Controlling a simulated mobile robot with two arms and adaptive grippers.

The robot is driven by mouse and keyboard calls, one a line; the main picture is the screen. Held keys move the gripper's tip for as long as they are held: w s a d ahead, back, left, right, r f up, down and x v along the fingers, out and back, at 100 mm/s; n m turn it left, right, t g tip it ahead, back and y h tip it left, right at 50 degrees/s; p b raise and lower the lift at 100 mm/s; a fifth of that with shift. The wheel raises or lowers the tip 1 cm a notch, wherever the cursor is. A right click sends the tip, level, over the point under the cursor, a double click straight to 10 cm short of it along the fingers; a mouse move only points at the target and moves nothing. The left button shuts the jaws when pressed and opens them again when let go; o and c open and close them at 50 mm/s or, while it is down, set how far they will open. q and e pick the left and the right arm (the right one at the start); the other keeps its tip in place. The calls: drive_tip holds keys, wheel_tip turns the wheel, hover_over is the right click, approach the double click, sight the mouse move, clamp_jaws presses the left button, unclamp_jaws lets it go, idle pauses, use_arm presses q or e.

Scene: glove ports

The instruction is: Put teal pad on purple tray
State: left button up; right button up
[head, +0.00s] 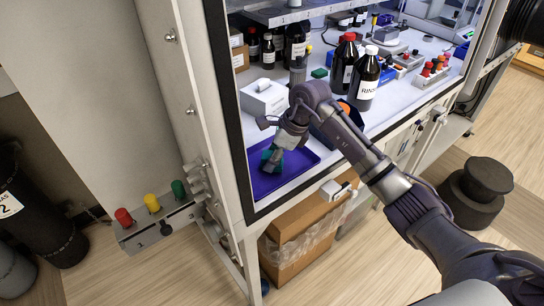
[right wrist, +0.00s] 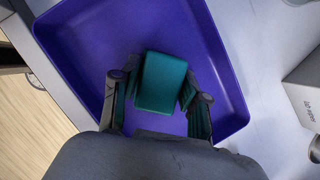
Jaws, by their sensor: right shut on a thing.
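The purple tray (head: 297,180) lies on the cabinet's work surface near its front left corner. It fills much of the right wrist view (right wrist: 75,45). The teal pad (right wrist: 161,82) is a small block between the fingers of my right gripper (right wrist: 160,98), over the middle of the tray. In the head view the pad (head: 268,158) is partly hidden by my right gripper (head: 270,155), which is shut on it. I cannot tell whether the pad touches the tray floor. My left gripper is not in view.
A white box (head: 264,98) stands behind the tray. Dark bottles, one with a white cap (head: 364,78), stand further right. A green block (head: 319,73) lies near them. The cabinet's frame edge (head: 240,130) runs close along the tray's left side.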

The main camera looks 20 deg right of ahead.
drive_tip(key=shift+f, duration=0.15)
drive_tip(key=o, duration=1.2)
